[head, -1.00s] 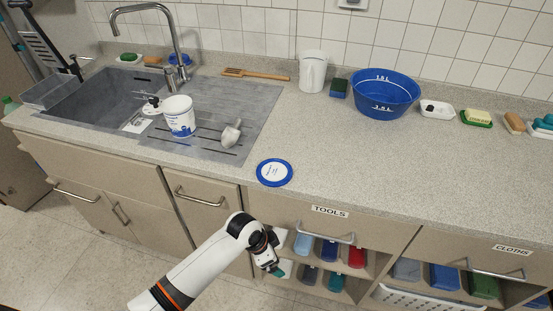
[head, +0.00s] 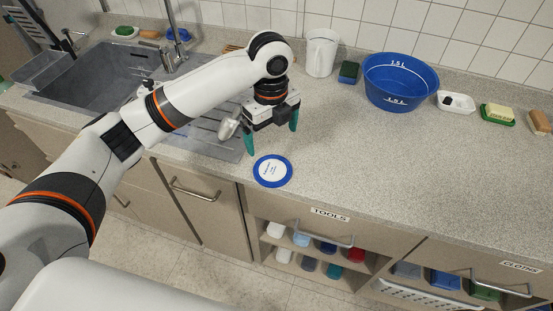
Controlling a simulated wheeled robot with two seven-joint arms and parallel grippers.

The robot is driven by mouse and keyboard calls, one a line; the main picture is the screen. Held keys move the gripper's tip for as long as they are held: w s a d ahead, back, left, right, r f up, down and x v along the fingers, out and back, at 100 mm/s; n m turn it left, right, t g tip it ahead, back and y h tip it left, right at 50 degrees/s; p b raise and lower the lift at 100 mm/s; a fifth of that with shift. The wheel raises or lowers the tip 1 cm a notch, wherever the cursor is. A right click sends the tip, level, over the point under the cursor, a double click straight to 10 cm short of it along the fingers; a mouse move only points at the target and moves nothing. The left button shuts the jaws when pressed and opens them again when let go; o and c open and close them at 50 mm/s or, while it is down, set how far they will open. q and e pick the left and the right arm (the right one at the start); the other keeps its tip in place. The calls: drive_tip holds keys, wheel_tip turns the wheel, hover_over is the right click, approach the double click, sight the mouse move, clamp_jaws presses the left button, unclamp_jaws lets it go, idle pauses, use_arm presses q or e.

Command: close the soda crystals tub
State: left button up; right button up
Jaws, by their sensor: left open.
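The round lid (head: 272,171), blue-rimmed with a white label, lies flat on the worktop near its front edge, right of the sink's drainboard. My left gripper (head: 272,139) is open and empty. Its two teal fingers point down just behind the lid, apart from it in the picture. The white tub, which stood open on the drainboard in the earlier view, is now hidden behind my left arm. My right gripper is not in view.
A pale scoop (head: 229,127) lies on the drainboard (head: 222,150) just left of my gripper. A white jug (head: 321,52), a sponge (head: 348,72) and a blue basin (head: 400,82) stand at the back. The worktop right of the lid is clear.

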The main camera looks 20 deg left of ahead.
use_arm(q)
drive_tip(key=p, duration=0.1)
hover_over(272, 169)
wheel_tip(272, 169, down, 6)
drive_tip(key=shift+s+r, duration=0.15)
drive_tip(key=shift+f, duration=0.3)
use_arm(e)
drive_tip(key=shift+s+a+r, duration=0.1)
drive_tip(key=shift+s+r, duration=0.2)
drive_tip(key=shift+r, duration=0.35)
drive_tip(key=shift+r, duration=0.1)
use_arm(q)
drive_tip(key=shift+f+p, duration=0.45)
drive_tip(key=f+p, duration=0.1)
drive_tip(key=f, duration=0.3)
drive_tip(key=shift+w+f, duration=0.1)
drive_tip(key=shift+w, duration=0.1)
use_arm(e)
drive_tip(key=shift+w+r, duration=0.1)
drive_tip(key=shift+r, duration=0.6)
